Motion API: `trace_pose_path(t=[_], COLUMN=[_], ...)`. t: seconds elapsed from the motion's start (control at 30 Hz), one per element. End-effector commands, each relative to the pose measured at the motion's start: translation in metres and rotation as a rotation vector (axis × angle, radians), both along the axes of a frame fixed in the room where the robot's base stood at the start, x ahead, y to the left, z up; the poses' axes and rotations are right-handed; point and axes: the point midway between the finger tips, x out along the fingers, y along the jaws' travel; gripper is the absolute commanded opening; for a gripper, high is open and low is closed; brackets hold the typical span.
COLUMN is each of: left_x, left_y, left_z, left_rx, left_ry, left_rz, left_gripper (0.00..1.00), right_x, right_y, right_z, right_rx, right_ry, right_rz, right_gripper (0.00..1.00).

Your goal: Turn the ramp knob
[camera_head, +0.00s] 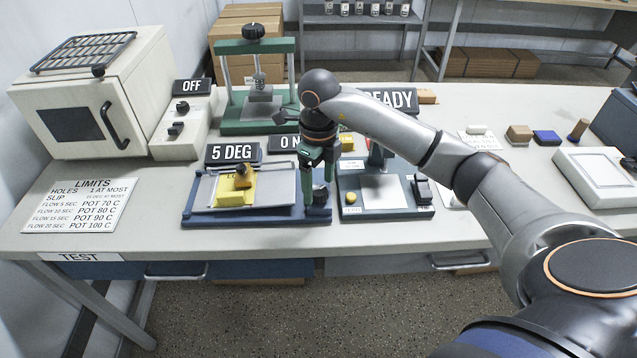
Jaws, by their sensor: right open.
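The ramp (262,218) is a blue base with a tilted grey plate on the bench. A yellow block (236,188) rests on the plate. A dark sign behind it reads "5 DEG" (233,153). The dark ramp knob (320,194) is at the base's right end. My right gripper (318,190), with green fingers, points down at the knob. It is open, with one finger left of the knob and the other partly overlapping it in view. I cannot tell whether the fingers touch the knob. My left gripper is out of view.
A blue device with a grey plate (380,190) stands close right of the ramp. A green press (262,127) stands behind. A white oven (95,95) and a limits card (78,205) are left. My right arm crosses above the bench and partly hides the "READY" sign (402,99).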

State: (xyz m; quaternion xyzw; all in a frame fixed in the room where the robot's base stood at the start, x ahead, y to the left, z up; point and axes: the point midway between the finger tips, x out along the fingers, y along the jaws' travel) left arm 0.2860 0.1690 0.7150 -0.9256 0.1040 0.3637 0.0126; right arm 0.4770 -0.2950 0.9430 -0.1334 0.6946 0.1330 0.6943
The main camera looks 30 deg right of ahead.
Motion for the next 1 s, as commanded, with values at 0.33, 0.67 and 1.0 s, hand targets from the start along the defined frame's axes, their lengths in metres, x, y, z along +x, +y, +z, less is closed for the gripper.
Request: trace_pose_path(t=[0.33,0.67,1.0], left_x=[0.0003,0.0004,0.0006], left_y=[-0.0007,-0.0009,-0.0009], left_z=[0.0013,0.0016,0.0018], left_rx=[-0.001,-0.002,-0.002], left_ry=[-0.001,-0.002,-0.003], left_rz=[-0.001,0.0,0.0], left_gripper=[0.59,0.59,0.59], right_x=[0.0,0.0,0.0001], right_y=[0.0003,0.0003,0.0003], right_z=[-0.0085,-0.0081,-0.0079], right_rx=[0.001,0.001,0.001], right_ry=[0.0,-0.001,-0.001], right_rz=[0.0,0.0,0.0], right_gripper=[0.81,0.51,0.13])
